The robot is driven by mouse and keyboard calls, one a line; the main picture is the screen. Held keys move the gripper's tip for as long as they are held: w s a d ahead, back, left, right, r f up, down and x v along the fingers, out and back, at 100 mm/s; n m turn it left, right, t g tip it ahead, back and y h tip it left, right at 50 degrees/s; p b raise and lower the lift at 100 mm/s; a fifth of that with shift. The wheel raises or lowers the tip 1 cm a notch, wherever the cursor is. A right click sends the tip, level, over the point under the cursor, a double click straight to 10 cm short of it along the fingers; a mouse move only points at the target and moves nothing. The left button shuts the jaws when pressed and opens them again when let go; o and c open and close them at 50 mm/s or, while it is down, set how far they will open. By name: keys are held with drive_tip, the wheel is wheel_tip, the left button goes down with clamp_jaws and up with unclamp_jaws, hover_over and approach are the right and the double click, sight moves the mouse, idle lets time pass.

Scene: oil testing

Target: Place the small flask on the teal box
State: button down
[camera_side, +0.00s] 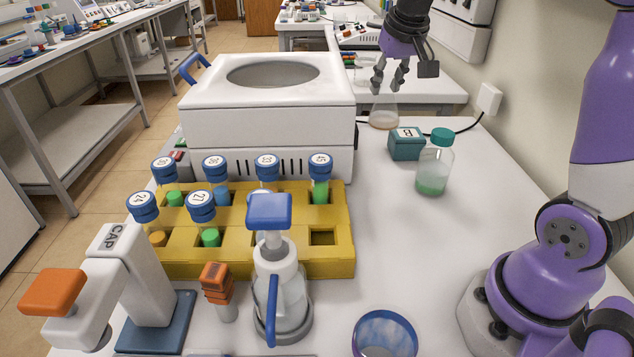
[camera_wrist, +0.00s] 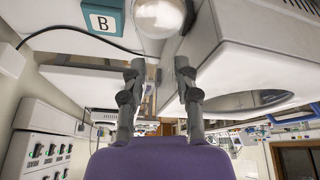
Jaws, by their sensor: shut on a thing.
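The small flask (camera_side: 384,118) is clear glass with a little pale brownish liquid. It is upright at the back of the bench, just behind the teal box (camera_side: 405,150). My gripper (camera_side: 388,84) comes down from above and is shut on the flask's neck. I cannot tell if the flask base touches the bench. In the wrist view the flask body (camera_wrist: 160,18) shows past my fingertips (camera_wrist: 160,68). The teal box has a white label with a B, and its top is bare. It also shows in the wrist view (camera_wrist: 102,18), beside the flask.
A bottle (camera_side: 434,165) with a teal cap and green liquid stands close right of the box. A white centrifuge (camera_side: 265,120) stands to the left. A yellow rack (camera_side: 340,262) with several blue-capped tubes is in front. A black cable (camera_side: 458,129) runs behind the box.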

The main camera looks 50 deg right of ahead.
drive_tip(key=w+d+r+m, duration=0.2)
drive_tip(key=w+d+r, duration=0.1)
drive_tip(key=shift+s+d+f, duration=0.3)
drive_tip(key=shift+d+f, duration=1.45)
drive_tip(key=shift+d, duration=0.2)
drive_tip(key=shift+s+d+f, duration=0.35)
drive_tip(key=shift+d+f, duration=1.35)
drive_tip(key=shift+d, duration=0.2)
drive_tip(key=shift+s+d+f, duration=0.3)
drive_tip(key=shift+d+f, duration=1.45)
drive_tip(key=shift+d, duration=0.2)
drive_tip(key=shift+f, duration=0.15)
drive_tip(key=c, duration=0.6)
unclamp_jaws()
